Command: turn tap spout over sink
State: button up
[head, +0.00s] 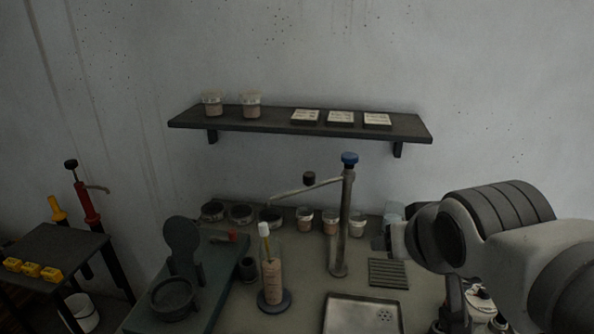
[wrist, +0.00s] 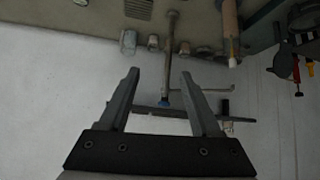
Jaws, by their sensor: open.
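The tap has an upright metal post (head: 342,225) with a blue cap (head: 349,158). Its thin spout (head: 300,190) points left and slightly toward me, with a dark knob (head: 309,178) near it. The sink (head: 340,318) is a shallow metal basin with drain holes, in front and to the right of the post; the spout is not over it. In the wrist view, the tap post (wrist: 170,50) hangs inverted and the spout (wrist: 215,91) runs right. My gripper (wrist: 160,73) is open and empty, with the blue cap framed between its fingers; contact cannot be told.
A wall shelf (head: 290,124) with jars and labelled dishes is above the bench. A bottle with a brush-like top (head: 271,275), small pots (head: 304,220) and a slotted grate (head: 389,273) surround the tap. A dark mortar (head: 172,297) stands at left.

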jog(key=w+a+f+t+y+b, duration=0.1)
jog(key=w+f+t+b, duration=0.2)
jog(key=w+t+b, duration=0.35)
jog(key=n+t+y+b, duration=0.2)
jog(key=n+y+b, duration=0.25)
jog(key=b, duration=0.55)
send_near(307, 185)
jog(key=r+b+x, duration=0.1)
jog(key=b+x, duration=0.1)
jog(key=x, duration=1.2)
jog(key=shift+w+d+r+m, duration=0.2)
jog(key=shift+d+m, duration=0.15)
jog(key=shift+y, duration=0.25)
grip_shut()
